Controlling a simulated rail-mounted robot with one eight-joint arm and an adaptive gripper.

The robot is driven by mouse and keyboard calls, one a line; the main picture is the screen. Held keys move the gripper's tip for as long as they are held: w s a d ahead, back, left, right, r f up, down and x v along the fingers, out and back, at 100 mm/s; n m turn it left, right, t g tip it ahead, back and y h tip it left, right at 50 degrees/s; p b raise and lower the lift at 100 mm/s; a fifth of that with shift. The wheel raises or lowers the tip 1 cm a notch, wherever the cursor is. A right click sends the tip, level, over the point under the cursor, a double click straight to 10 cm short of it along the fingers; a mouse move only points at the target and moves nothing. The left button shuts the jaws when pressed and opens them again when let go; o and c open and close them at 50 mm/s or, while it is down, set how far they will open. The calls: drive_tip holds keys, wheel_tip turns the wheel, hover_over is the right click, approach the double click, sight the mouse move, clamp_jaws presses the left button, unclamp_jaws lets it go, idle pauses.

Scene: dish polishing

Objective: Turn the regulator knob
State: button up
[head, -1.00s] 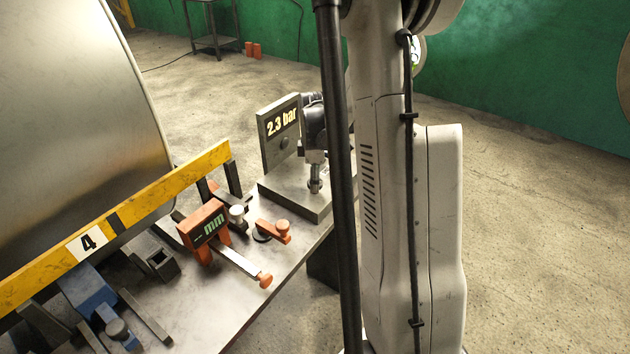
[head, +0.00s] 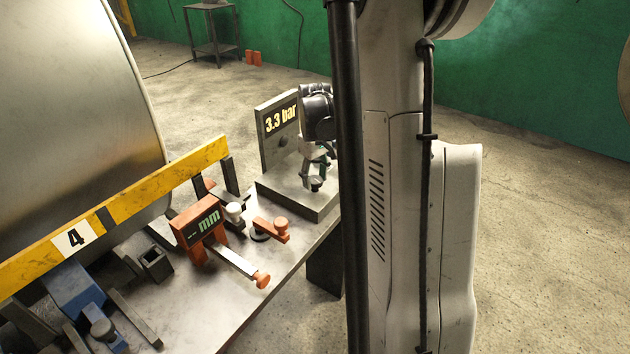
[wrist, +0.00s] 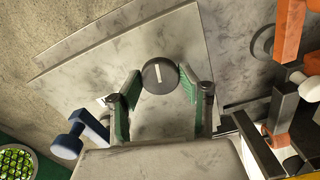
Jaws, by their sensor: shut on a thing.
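The regulator knob (wrist: 159,74) is a round dark disc with a pale line, pointing nearly straight up and down in the wrist view. My gripper (wrist: 160,82) has its green-padded fingers on both sides of the knob and is shut on it. In the head view my gripper (head: 314,172) is low over the regulator's grey base block (head: 283,195), and the knob is not clearly visible. The upright regulator display (head: 279,122) behind it reads 3.3 bar.
An orange gauge marked mm (head: 203,228) and a small orange lever (head: 271,229) stand left of the block on the metal table (head: 222,285). A yellow rail (head: 130,200) marked 4 and a large metal drum (head: 75,100) are farther left.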

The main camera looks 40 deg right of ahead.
sight(315, 180)
drive_tip(key=shift+m, duration=0.9)
drive_tip(key=shift+b, duration=0.3)
drive_tip(key=o, duration=1.1)
drive_tip(key=shift+o, duration=0.2)
drive_tip(key=shift+r, duration=0.1)
wheel_tip(315, 180, up, 12)
